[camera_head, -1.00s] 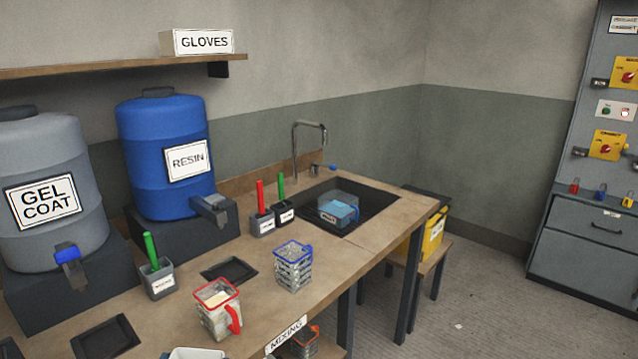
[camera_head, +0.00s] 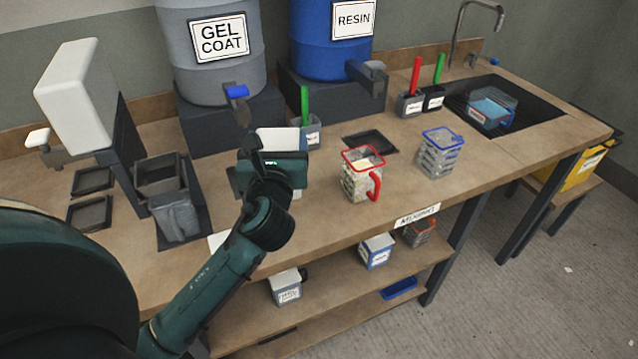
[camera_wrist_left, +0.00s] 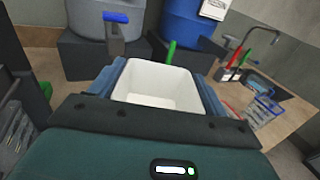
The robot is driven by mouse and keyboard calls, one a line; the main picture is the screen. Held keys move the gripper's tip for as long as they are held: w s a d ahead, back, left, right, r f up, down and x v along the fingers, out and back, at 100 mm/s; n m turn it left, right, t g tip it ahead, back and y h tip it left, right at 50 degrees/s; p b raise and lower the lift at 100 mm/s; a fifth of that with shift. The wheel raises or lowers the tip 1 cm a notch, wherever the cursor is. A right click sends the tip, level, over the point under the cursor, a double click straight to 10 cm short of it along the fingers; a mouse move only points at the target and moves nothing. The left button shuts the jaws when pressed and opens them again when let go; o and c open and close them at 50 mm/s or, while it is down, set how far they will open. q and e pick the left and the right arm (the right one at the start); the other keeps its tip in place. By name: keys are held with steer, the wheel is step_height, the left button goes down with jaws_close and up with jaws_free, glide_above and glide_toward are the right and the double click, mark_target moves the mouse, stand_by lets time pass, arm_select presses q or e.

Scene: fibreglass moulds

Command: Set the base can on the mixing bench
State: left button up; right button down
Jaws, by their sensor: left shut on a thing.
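A white, open-topped can (camera_head: 279,138), apparently the base can, is between the fingers of my left gripper (camera_head: 276,165). In the left wrist view the empty-looking can (camera_wrist_left: 157,84) sits upright between the two blue-grey fingers of the gripper (camera_wrist_left: 157,97), which is shut on it. The gripper hides most of the can in the head view, and no label on it shows. It is over the mixing bench (camera_head: 330,225), left of the red-rimmed jug. I cannot tell whether its bottom touches the top. My right gripper is not in view.
The red-rimmed jug (camera_head: 358,182) and blue-rimmed jug (camera_head: 437,158) stand to the right. Gel coat (camera_head: 215,75) and resin (camera_head: 325,50) drums stand behind. A grey holder (camera_head: 172,205) stands left. Lower-shelf cans include a white one (camera_head: 285,290). Bare top lies in front of the jugs.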

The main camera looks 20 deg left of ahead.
arm_select(q)
step_height(320, 180, down, 5)
steer(key=shift+d+b, duration=0.1)
steer(key=shift+b, duration=0.4)
step_height(320, 180, down, 3)
steer(key=shift+f+b, duration=0.1)
steer(key=shift+b, duration=0.35)
steer(key=shift+f, duration=0.25)
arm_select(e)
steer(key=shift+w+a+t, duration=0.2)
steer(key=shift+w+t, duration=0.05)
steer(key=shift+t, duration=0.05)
arm_select(q)
steer(key=shift+f, duration=0.1)
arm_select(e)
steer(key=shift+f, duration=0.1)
arm_select(q)
steer(key=o, duration=1.6)
steer(key=shift+f, duration=0.2)
steer(key=o, duration=0.4)
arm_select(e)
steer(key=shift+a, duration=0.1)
arm_select(q)
steer(key=shift+o, duration=0.2)
steer(key=shift+r, duration=0.1)
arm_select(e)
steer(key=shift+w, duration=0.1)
